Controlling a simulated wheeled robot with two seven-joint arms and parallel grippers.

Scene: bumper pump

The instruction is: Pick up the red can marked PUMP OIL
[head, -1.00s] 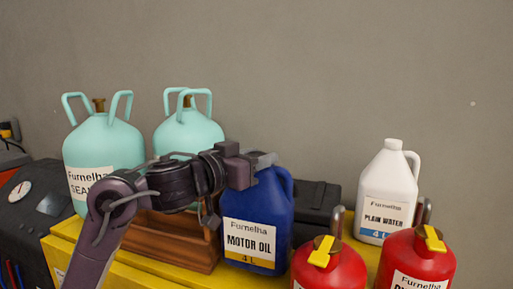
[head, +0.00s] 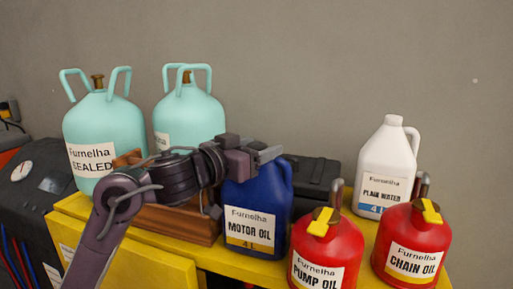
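The red can marked PUMP OIL (head: 325,252) stands upright on the yellow cabinet top at the front, with a yellow tab and a metal spout. Its lower edge is cut off by the frame. A similar red can marked CHAIN OIL (head: 413,240) stands to its right. My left gripper (head: 268,154) is in front of the top of the blue MOTOR OIL jug, up and left of the PUMP OIL can and apart from it. Its fingers are seen nearly edge-on, so its opening cannot be told. My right gripper is out of view.
The blue MOTOR OIL jug (head: 255,215) stands just left of the PUMP OIL can. A white PLAIN WATER jug (head: 386,165) and a black case (head: 313,175) are behind. A wooden box (head: 180,224) and two mint tanks (head: 105,130) stand left on the yellow cabinet (head: 125,262).

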